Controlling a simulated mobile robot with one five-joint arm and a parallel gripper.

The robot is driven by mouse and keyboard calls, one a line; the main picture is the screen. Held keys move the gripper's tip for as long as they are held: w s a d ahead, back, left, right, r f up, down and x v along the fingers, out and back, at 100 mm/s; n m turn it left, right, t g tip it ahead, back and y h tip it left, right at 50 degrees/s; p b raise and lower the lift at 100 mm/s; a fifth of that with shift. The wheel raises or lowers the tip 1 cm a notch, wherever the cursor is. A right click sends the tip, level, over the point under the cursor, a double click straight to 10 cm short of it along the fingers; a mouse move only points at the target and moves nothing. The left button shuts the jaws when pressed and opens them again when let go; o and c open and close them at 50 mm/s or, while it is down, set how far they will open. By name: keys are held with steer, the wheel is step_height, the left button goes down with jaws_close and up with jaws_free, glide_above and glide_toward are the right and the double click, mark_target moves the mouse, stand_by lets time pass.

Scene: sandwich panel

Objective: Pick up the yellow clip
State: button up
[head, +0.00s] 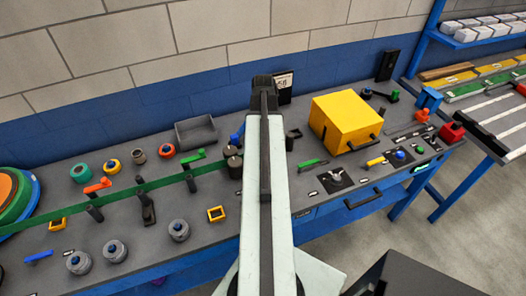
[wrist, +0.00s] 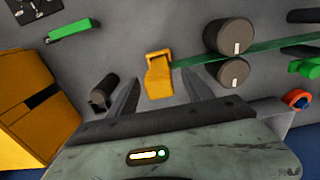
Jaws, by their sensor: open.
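The yellow clip (wrist: 158,82) shows in the wrist view, on the grey panel at the end of a green strip (wrist: 190,61). My gripper (wrist: 161,77) is open and empty, with one dark finger to the left of the clip and one to the right. The clip appears between the fingers; I cannot tell how far above it they are. In the head view my arm hides the place where the strip ends, and neither the clip nor the fingertips can be made out there.
Two dark rollers (wrist: 231,37) stand right of the clip, with the strip between them. A black knob (wrist: 104,89) stands close to the left finger. A large yellow box (head: 345,118) is to the right. A grey tray (head: 196,134) lies at the back left.

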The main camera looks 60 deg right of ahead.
step_height(320, 180, down, 4)
steer(key=b, duration=0.3)
steer(key=shift+d+f, duration=0.1)
steer(key=shift+f, duration=0.1)
steer(key=shift+r, duration=0.2)
jaws_close()
step_height(320, 180, up, 10)
steer(key=p, duration=1)
steer(key=shift+r+p, duration=0.5)
steer(key=shift+p, duration=0.05)
